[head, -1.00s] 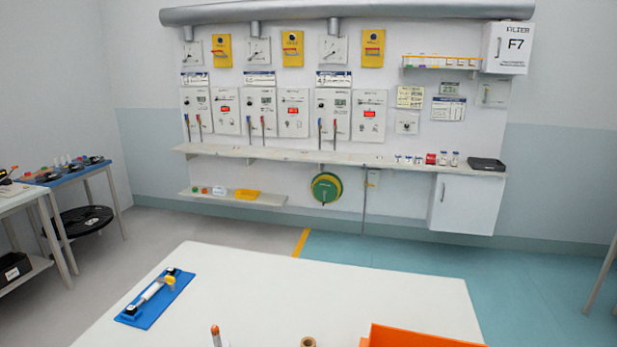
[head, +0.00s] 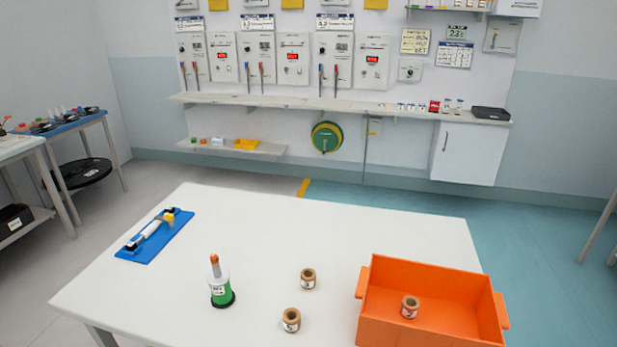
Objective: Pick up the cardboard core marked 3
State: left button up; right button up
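Three small brown cardboard cores with pale labels show in the head view. One core (head: 308,279) stands near the middle of the white table. A second core (head: 291,320) stands nearer to me and slightly left. A third core (head: 410,307) is inside the orange crate (head: 430,328). The labels are too small to read for certain, so I cannot tell which core is marked 3. Neither of my grippers is in view.
The white table (head: 330,225) is clear at its far side and middle. A green and white spool on a post with an orange tip (head: 220,284) stands left of the cores. A blue board with a roller (head: 155,235) lies at the far left.

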aim_at(307, 276)
jog(key=i+j, duration=0.1)
jog(key=j, duration=0.35)
jog(key=i+j, duration=0.1)
jog(key=j, duration=0.4)
jog(key=i+j, duration=0.15)
jog(key=j, duration=0.3)
jog(key=i+j, duration=0.1)
jog(key=j, duration=0.4)
